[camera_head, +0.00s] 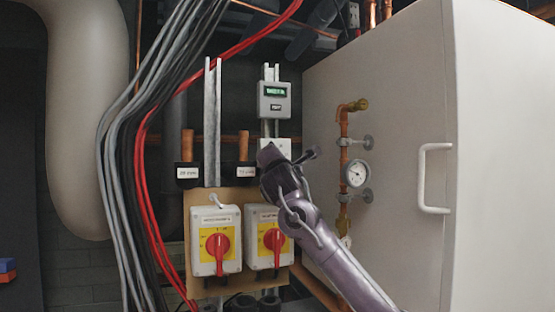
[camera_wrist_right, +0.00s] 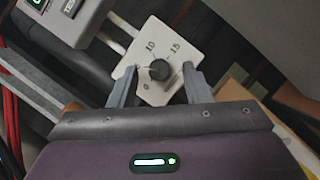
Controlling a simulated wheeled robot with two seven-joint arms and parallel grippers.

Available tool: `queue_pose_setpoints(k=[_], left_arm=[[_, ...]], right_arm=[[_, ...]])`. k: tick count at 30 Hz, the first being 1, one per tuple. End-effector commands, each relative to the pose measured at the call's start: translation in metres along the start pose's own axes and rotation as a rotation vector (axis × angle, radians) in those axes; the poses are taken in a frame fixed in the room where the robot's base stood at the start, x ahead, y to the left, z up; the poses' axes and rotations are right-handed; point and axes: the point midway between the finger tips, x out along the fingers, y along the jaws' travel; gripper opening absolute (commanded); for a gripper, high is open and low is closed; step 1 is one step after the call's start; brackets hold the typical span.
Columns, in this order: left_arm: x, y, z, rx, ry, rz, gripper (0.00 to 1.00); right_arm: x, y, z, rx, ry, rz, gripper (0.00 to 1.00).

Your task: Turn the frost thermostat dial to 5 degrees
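The frost thermostat is a small white square plate (camera_wrist_right: 152,90) with a black round dial (camera_wrist_right: 160,69) at its middle. The numbers 10 and 15 show above the dial, and a 0 shows at its lower left. Where the dial points is too small to tell. In the head view, the white thermostat box (camera_head: 284,146) sits under a grey display unit, its dial hidden by my right gripper. My right gripper (camera_wrist_right: 161,86) is open, its two grey fingers on either side of the dial, with no clear contact. My left gripper is not in view.
A grey display unit (camera_head: 274,101) is mounted just above the thermostat. Two red and yellow isolator switches (camera_head: 218,247) stand below on a board. A large white cabinet (camera_head: 400,120) with a copper pipe and gauge (camera_head: 357,173) is to the right. Red and grey cables hang left.

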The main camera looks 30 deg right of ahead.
Motion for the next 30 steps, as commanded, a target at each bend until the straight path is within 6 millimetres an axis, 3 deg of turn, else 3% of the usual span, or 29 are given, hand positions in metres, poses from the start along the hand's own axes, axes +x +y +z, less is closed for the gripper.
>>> queue_pose_setpoints(k=[9,21,30], left_arm=[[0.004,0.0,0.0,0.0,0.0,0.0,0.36],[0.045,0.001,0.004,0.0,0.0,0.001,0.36],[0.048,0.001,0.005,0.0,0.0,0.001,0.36]], right_arm=[[-0.004,-0.001,-0.001,0.0,0.0,0.001,0.44],[-0.066,-0.003,-0.002,0.001,-0.001,0.003,0.44],[-0.078,-0.001,0.0,0.0,0.0,-0.001,0.44]])
